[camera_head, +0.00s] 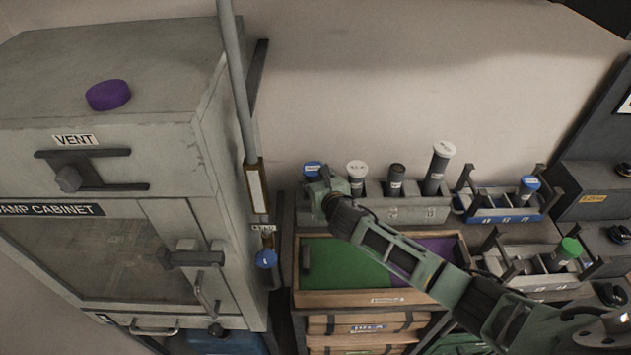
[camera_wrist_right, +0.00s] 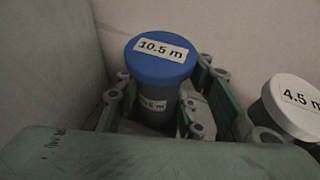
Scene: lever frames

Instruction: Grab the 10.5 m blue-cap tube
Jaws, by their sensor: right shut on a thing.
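The blue-cap tube (camera_wrist_right: 160,62) stands between the fingers of my right gripper in the right wrist view. Its cap label reads 10.5 m, and its grey body shows below the cap. My right gripper (camera_wrist_right: 162,108) is shut on the tube's body, with green fingers on both sides. In the head view the blue cap (camera_head: 312,169) shows at the left end of the back rack, with my right gripper (camera_head: 322,187) at it. The tube's lower part is hidden there. My left gripper is not in view.
A white-cap tube labelled 4.5 m (camera_wrist_right: 295,106) stands close on the right. The rack (camera_head: 400,210) holds several tubes, and another blue-cap tube (camera_head: 528,187) is in a rack farther right. A grey cabinet (camera_head: 100,130) stands left. The wall is close behind.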

